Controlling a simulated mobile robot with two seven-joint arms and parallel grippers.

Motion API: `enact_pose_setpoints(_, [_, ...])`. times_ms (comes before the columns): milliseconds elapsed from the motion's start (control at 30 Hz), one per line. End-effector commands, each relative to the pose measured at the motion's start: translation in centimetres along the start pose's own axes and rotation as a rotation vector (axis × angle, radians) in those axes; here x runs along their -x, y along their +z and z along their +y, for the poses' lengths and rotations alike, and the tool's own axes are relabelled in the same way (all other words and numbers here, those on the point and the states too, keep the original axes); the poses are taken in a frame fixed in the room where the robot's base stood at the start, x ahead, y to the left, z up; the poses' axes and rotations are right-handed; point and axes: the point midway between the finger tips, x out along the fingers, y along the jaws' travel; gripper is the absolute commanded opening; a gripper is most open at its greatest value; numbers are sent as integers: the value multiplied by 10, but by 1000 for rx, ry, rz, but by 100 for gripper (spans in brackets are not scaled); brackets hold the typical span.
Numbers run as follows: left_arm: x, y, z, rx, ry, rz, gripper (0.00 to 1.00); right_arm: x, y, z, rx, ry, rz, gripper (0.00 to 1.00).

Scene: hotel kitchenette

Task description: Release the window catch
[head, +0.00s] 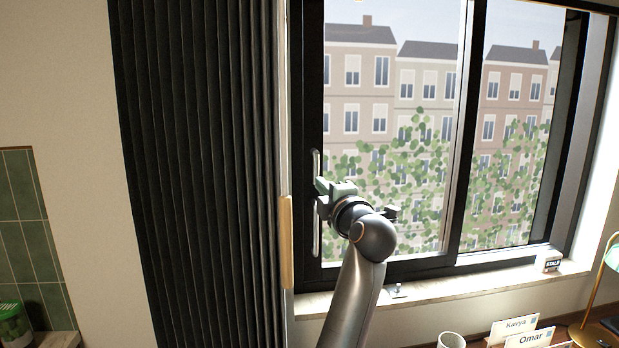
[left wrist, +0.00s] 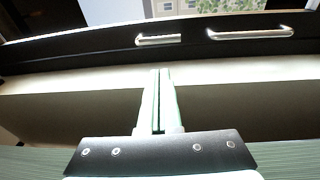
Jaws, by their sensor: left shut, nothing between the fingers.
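The dark window frame (head: 309,105) carries bright metal hardware on its left upright. An upper metal piece (head: 316,162) and a lower one (head: 317,238) show above and below my left gripper (head: 322,196). In the left wrist view, a shorter bar (left wrist: 158,40) and a longer bar (left wrist: 250,32) sit on the dark frame with a gap between them. I cannot tell which is the catch. My left gripper (left wrist: 159,72) is shut and empty, pointing at the frame just short of the bars in that view. Contact cannot be made out. My right gripper is out of view.
A dark pleated curtain (head: 190,170) hangs left of the window. The pale sill (head: 470,283) holds a small grey item (head: 398,290) and a block marked STALE (head: 548,260). Below are a cup (head: 451,340), name cards (head: 513,327) and a brass lamp (head: 592,290).

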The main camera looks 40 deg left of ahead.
Motion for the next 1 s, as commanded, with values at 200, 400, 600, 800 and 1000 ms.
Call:
enact_pose_setpoints(200, [-2,3,-6,9,-73,-8,0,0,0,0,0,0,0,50])
enact_pose_setpoints(400, [-2,3,-6,9,-73,-8,0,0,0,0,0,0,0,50])
enact_pose_setpoints(600, [-8,3,-6,8,-72,-6,0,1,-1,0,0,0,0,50])
enact_pose_setpoints(800, [-40,2,-6,5,-70,-4,0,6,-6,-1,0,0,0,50])
enact_pose_setpoints(1000, [-76,3,-9,7,-71,-5,0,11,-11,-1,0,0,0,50])
